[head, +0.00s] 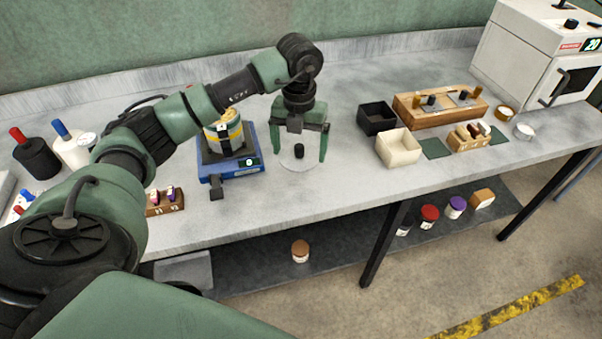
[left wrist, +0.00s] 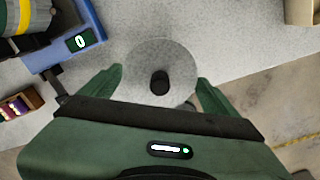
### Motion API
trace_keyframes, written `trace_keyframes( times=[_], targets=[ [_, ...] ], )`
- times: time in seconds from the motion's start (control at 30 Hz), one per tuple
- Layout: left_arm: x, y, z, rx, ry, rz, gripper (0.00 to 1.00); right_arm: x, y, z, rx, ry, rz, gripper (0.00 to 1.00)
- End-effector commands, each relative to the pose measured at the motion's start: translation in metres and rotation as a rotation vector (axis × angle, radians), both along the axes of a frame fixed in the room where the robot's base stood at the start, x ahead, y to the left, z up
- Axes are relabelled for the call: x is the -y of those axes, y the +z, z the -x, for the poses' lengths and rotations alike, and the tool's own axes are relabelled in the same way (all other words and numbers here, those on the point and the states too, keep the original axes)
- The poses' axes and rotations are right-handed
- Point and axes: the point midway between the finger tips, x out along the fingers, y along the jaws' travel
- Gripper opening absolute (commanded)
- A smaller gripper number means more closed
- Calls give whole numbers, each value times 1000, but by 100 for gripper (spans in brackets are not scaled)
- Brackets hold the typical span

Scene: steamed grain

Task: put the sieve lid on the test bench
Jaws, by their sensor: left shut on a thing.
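The sieve lid (head: 299,166) is a clear, pale disc with a black knob, flat over the bare grey test bench (head: 340,190), right of the blue sieve machine (head: 232,181). My left gripper (head: 299,155) points down over it and is shut on the lid, a finger at each side of the disc. The left wrist view shows the lid (left wrist: 178,62) between the fingers of my left gripper (left wrist: 160,76), knob in the middle. I cannot tell whether the lid touches the bench top. My right gripper is not in view.
The blue machine carries a yellow-banded sieve stack (head: 224,134). A black bin (head: 377,118), a cream bin (head: 398,148) and a wooden rack (head: 440,105) stand to the right. A small wooden holder (head: 165,202) is at left. The bench's front edge is close to the lid.

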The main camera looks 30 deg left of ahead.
Motion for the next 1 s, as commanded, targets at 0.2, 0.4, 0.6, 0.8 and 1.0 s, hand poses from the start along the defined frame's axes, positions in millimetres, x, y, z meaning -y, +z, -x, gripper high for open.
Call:
trace_keyframes(
  times=[0.2,0.4,0.6,0.8,1.0],
  targets=[
    [0,-43,1,-3,-1,0,47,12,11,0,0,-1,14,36],
    [1,-61,1,-2,-1,0,47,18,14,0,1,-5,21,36],
    [1,-90,1,-2,-2,1,47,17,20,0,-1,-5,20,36],
    [0,-97,0,1,-2,0,47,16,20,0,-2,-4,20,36],
    [0,-99,0,1,-2,0,47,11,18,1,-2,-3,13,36]
  ],
)
